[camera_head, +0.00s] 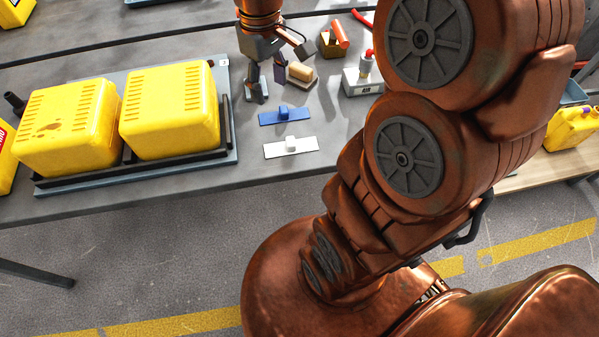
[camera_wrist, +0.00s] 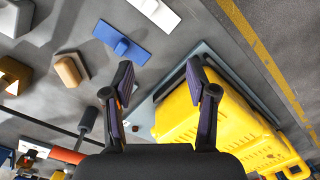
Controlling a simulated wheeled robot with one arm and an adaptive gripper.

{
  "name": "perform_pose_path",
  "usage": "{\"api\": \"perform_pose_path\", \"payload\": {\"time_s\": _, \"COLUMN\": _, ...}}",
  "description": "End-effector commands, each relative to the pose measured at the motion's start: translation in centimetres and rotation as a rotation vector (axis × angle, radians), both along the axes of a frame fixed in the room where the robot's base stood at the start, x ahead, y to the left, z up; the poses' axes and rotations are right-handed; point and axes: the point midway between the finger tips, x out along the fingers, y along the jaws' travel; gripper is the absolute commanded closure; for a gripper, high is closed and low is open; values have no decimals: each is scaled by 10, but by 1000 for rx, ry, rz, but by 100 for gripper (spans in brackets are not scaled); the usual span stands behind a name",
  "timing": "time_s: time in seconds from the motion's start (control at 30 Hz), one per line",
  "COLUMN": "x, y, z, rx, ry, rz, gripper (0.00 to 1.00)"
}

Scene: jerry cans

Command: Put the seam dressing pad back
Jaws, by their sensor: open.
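My gripper (camera_head: 268,84) points down over the grey bench and is open. In the wrist view, its two fingers (camera_wrist: 160,78) are spread with nothing between them. A tan block (camera_head: 300,71) sits on a small grey base just right of my gripper; the block also shows at the left of the wrist view (camera_wrist: 68,70). It may be the seam dressing pad, but I cannot tell for sure. A blue plate with a raised grip (camera_head: 285,117) and a white plate with a raised grip (camera_head: 291,147) lie flat nearer the bench's front edge, apart from my gripper.
Two yellow jerry cans (camera_head: 168,108) lie in a dark-railed tray (camera_head: 140,181) left of my gripper, close to one finger in the wrist view. A white box with a red-topped bottle (camera_head: 362,80) and an orange-handled tool (camera_head: 340,34) stand right. Bench around the plates is clear.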

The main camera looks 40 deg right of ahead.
Motion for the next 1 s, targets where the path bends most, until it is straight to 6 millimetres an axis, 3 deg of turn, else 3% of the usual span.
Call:
{"api": "perform_pose_path", "payload": {"time_s": 0.2, "x": -73, "y": 38, "z": -8, "rx": -20, "ry": 38, "rz": -77, "gripper": 43}}
{"api": "perform_pose_path", "payload": {"time_s": 0.5, "x": -158, "y": 61, "z": -31, "rx": -49, "ry": 80, "rz": -222, "gripper": 43}}
{"api": "perform_pose_path", "payload": {"time_s": 0.7, "x": -182, "y": 64, "z": -39, "rx": -56, "ry": 96, "rz": -272, "gripper": 43}}
{"api": "perform_pose_path", "payload": {"time_s": 1.0, "x": -183, "y": 64, "z": -40, "rx": -55, "ry": 97, "rz": -277, "gripper": 43}}
